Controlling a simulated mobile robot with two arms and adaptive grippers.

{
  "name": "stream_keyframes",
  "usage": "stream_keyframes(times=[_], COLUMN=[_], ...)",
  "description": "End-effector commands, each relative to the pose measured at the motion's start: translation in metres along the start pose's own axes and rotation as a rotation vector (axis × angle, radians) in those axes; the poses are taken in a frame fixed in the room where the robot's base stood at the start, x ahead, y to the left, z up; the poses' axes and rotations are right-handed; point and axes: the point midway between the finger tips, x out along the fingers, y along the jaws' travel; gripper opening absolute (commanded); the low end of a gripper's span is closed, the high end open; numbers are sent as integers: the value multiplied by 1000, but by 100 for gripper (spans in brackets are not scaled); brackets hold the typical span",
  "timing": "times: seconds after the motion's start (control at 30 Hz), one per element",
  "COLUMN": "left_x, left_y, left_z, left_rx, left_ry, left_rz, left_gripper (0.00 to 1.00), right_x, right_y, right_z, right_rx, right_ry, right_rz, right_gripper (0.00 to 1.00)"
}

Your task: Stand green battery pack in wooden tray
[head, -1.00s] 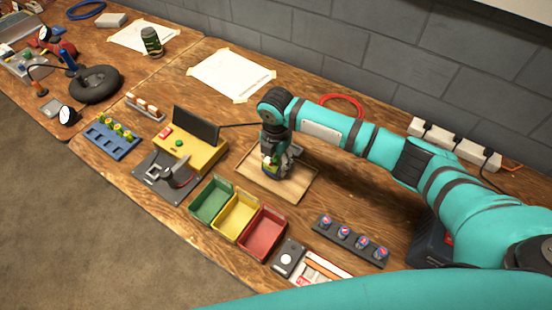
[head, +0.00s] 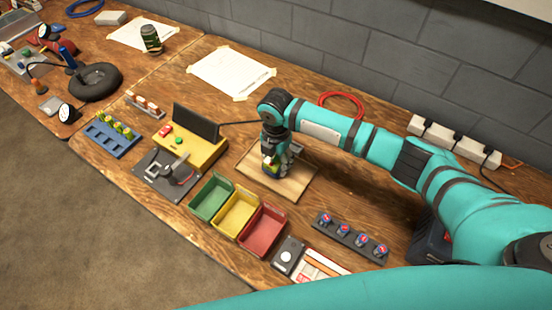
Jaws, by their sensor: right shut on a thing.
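The wooden tray (head: 298,187) is a shallow light-wood tray in the middle of the bench. My right gripper (head: 271,165) points down over the tray's left part. It is shut on the green battery pack (head: 271,170), which shows only as a small green and yellow patch between and below the fingers. The fingers hide most of the pack. The pack appears upright and low over the tray; I cannot tell whether it touches the tray floor. My left gripper is not in view.
Green (head: 209,196), yellow (head: 236,213) and red (head: 262,231) bins stand in front of the tray. A yellow console with a dark screen (head: 196,123) is to its left. A dark rack with several blue-red cells (head: 350,239) lies to the right. A taped paper sheet (head: 231,74) lies behind.

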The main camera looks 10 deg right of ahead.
Motion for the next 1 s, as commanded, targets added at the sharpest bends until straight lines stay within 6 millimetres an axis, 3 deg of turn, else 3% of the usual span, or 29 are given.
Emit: stream_keyframes(times=[1.0], left_x=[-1], left_y=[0], left_z=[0], left_rx=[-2], left_ry=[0], left_rz=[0], left_gripper=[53], right_x=[5], right_y=[1], right_z=[0], right_rx=[0], right_ry=[-1], right_rz=[2], right_gripper=[0])
